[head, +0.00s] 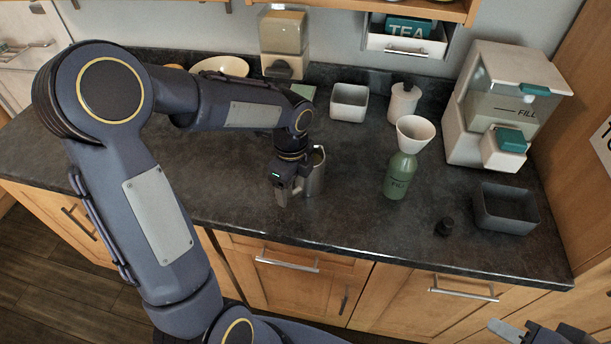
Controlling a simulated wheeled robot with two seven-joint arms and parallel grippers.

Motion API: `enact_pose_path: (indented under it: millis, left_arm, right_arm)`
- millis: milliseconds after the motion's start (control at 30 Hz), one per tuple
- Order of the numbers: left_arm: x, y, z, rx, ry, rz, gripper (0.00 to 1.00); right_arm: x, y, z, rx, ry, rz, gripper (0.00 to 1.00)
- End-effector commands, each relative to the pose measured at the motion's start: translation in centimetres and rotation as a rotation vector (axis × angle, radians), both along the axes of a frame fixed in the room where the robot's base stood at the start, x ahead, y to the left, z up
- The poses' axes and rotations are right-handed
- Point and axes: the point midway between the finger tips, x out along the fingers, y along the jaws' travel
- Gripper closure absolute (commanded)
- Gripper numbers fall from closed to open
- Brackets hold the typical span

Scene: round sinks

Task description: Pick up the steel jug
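The steel jug (317,174) stands upright on the dark countertop, near the middle of the head view. My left gripper (284,197) points down just to the left of the jug, at its near side. The gripper and wrist hide part of the jug's left side. Whether the fingers touch the jug or its handle cannot be told, nor whether they are open or shut. My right gripper (535,333) is partly in view at the bottom right edge, low in front of the cabinets and away from the jug; its finger opening is unclear.
A green bottle (399,177) with a cream funnel (415,130) stands right of the jug. Behind are a white square container (349,102) and a lidded canister (403,103).

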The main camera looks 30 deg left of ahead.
Motion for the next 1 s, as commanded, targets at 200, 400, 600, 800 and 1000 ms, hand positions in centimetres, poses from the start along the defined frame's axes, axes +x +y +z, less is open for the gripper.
enact_pose_path:
  millis: [200, 400, 600, 800, 1000]
  left_arm:
    - [0.02, 0.00, 0.05, 0.000, -0.001, 0.000, 0.56]
    - [0.02, 0.00, 0.06, 0.000, -0.001, 0.000, 0.82]
    - [0.07, 0.00, 0.14, 0.000, -0.003, 0.000, 0.97]
    - [0.07, 0.00, 0.16, 0.000, -0.003, 0.000, 0.97]
    - [0.12, 0.00, 0.53, 0.000, -0.005, 0.001, 0.97]
  right_arm:
    - [0.00, 0.00, 0.00, 0.000, 0.000, 0.000, 0.64]
    - [0.00, 0.00, 0.00, 0.000, 0.000, 0.000, 0.64]
    - [0.00, 0.00, 0.02, 0.000, 0.000, 0.000, 0.64]
    - [0.00, 0.00, 0.01, 0.000, 0.000, 0.000, 0.64]
    - [0.00, 0.00, 0.02, 0.000, 0.000, 0.000, 0.64]
